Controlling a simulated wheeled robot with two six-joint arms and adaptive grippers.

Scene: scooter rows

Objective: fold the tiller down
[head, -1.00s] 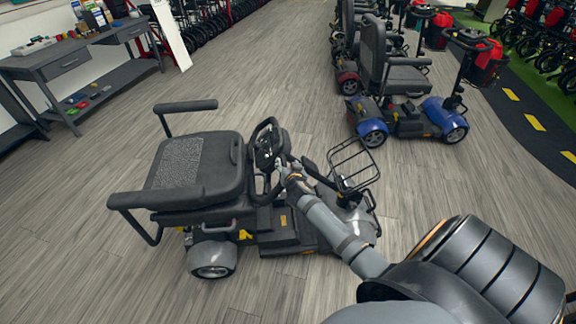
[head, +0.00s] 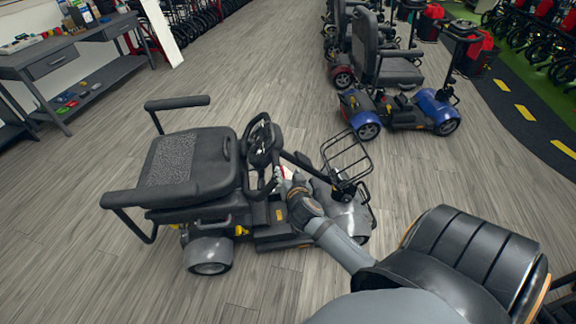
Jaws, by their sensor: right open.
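A grey mobility scooter stands in the middle of the floor, its padded black seat (head: 190,165) at left and its front at right. Its tiller (head: 297,160) slants from the front up toward the seat, with the looped black handlebar (head: 262,138) close to the seat's front edge. A wire basket (head: 346,155) is at the scooter's front. My right gripper (head: 283,181) is open just below the handlebar and tiller. Its fingertips are small and partly hidden, so I cannot tell whether they touch the tiller. My left gripper is out of view.
A blue scooter (head: 395,105) stands in a row at the upper right. A grey workbench (head: 85,52) with trays and small items is at the upper left. The wooden floor left and behind is clear. A dark lane with yellow dashes (head: 525,113) runs along the right.

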